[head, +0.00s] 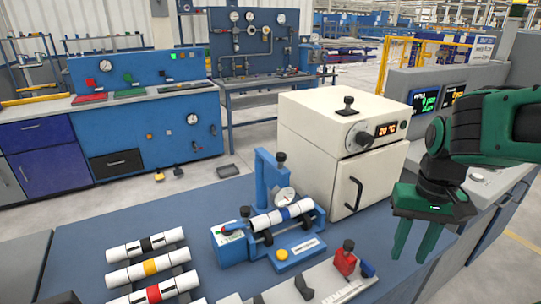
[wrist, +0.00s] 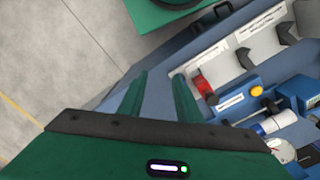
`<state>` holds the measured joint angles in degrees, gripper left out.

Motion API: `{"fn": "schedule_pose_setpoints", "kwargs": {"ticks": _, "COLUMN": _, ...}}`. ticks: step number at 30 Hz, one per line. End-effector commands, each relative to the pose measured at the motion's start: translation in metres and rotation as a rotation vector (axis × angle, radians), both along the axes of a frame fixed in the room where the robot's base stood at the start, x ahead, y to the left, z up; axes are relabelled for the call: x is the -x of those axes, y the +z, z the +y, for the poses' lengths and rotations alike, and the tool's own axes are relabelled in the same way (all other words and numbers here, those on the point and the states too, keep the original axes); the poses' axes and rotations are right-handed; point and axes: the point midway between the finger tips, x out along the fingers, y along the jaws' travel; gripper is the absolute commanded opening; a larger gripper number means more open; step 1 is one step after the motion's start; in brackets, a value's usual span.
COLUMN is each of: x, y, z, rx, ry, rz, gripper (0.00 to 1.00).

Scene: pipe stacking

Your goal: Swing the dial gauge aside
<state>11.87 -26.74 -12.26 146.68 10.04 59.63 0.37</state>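The pipe lies on the rollers of a blue fixture (head: 232,248). In the wrist view the gauge (wrist: 281,150) shows partly at the lower right, cut by my gripper body. My gripper (head: 416,242) is green, points down and is to the right of the gauge, well apart from it. Its two fingers are spread with nothing between them, as the wrist view also shows (wrist: 158,95).
A cream oven (head: 318,140) stands just behind the gauge. Three banded pipes (head: 150,268) lie on a rack at the front left. A grey plate with a red clamp (head: 344,258) lies in front of the fixture. Blue bench top is free at left (head: 110,215).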

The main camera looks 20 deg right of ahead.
Motion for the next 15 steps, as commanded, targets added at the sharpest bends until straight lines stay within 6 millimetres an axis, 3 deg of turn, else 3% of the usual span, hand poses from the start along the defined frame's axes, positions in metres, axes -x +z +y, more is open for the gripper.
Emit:
{"fn": "schedule_pose_setpoints", "kwargs": {"ticks": 4, "x": 0.000, "y": 0.000, "z": 0.000, "rx": 0.000, "ry": 0.000, "rz": 0.000, "gripper": 0.31}}
{"fn": "schedule_pose_setpoints", "kwargs": {"ticks": 6, "x": 0.000, "y": 0.000, "z": 0.000, "rx": 0.000, "ry": 0.001, "rz": 0.000, "gripper": 0.40}}
{"fn": "schedule_pose_setpoints", "kwargs": {"ticks": 9, "x": 0.004, "y": 0.012, "z": 0.000, "rx": 0.003, "ry": 0.022, "rz": -0.016, "gripper": 0.40}}
{"fn": "schedule_pose_setpoints", "kwargs": {"ticks": 11, "x": -0.008, "y": 0.021, "z": 0.000, "rx": 0.009, "ry": 0.056, "rz": -0.014, "gripper": 0.40}}
{"fn": "schedule_pose_setpoints", "kwargs": {"ticks": 15, "x": -0.061, "y": 0.057, "z": 0.009, "rx": 0.024, "ry": 0.204, "rz": -0.012, "gripper": 0.40}}
